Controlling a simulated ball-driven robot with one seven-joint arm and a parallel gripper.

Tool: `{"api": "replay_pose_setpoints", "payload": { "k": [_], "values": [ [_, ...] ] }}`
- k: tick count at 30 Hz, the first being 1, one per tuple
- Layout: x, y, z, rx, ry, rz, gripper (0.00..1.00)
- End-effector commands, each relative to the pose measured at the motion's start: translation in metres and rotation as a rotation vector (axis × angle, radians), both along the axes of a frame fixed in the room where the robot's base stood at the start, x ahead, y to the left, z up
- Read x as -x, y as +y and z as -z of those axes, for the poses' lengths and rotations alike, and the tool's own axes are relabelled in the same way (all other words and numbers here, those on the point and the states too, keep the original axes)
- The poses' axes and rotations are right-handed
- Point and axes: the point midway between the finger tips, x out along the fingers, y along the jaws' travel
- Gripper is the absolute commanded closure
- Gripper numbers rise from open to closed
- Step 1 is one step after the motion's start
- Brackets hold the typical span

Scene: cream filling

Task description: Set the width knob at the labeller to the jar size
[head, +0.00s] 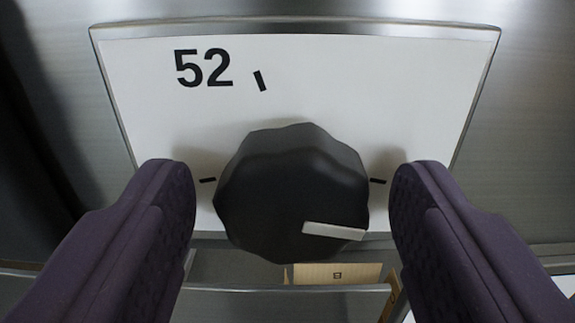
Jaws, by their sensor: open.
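The black width knob (290,190) sits on a white scale plate (350,75) in the middle of the head view. Its white pointer mark (334,231) lies at the lower right of the knob face and points right and slightly down. The printed number 52 (204,68) is at the upper left of the plate, with a black tick (260,81) beside it. Further ticks show left and right of the knob. My gripper (293,195) is open, with one dark purple finger on each side of the knob and a gap on both sides. The plate's lower part is hidden.
Brushed metal panel (535,120) surrounds the plate. A metal ledge (235,270) runs below the knob. Below it a cardboard-coloured box (336,274) with a small dark mark shows partly. A dark area lies at the far left.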

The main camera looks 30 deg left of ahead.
Motion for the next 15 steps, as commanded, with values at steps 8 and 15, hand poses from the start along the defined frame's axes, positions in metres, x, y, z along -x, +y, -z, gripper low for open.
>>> {"api": "replay_pose_setpoints", "payload": {
  "k": [8,15],
  "values": [
    [-0.0011,0.0005,-0.0004,0.0,0.0,0.0,0.41],
    [-0.0009,0.0004,-0.0003,0.0,0.0,0.0,0.86]
  ]
}}
